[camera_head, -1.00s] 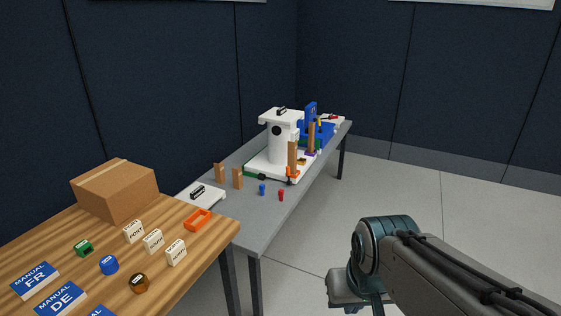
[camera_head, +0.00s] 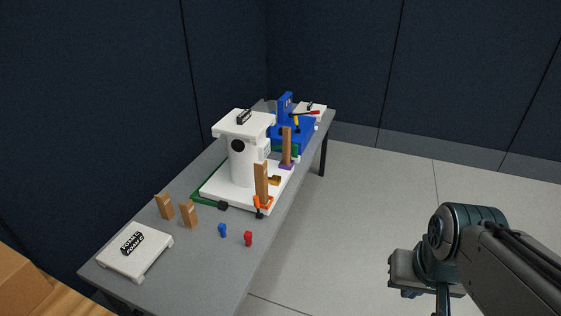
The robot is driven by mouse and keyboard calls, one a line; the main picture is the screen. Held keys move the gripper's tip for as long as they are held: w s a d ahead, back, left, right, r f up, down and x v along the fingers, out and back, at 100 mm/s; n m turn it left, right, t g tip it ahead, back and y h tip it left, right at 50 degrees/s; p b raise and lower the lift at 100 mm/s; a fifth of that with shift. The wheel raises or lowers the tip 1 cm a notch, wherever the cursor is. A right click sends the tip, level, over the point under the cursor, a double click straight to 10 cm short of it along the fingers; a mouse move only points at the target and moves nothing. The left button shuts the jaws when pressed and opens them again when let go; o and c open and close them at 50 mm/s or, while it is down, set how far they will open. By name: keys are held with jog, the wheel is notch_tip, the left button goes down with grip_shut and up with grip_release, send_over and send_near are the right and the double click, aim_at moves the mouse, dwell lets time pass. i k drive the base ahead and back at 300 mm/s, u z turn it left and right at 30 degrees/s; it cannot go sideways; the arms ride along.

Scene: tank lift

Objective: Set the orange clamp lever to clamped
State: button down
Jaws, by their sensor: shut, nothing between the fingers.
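The orange clamp lever (camera_head: 257,201) is small and stands at the near right edge of the white base plate (camera_head: 225,192), at the foot of a brown upright post (camera_head: 261,180). A dark part shows just below it. At this size I cannot tell which way the lever is set. My gripper (camera_head: 442,300) is at the lower right, over the open floor, well to the right of the table and apart from the lever. It is shut and empty, and its lower end is cut off by the picture's edge.
A white tank (camera_head: 243,160) stands on the base plate. A second brown post (camera_head: 287,147) and a blue fixture (camera_head: 290,131) stand behind. Blue (camera_head: 222,230) and red (camera_head: 248,239) pegs, two wooden blocks (camera_head: 165,206) and a white labelled box (camera_head: 134,250) lie on the grey table (camera_head: 205,265). Floor right is clear.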

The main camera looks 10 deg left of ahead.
aim_at(259, 215)
jog(key=u, duration=0.5)
jog(key=i, duration=1.55)
jog(key=u, duration=0.7)
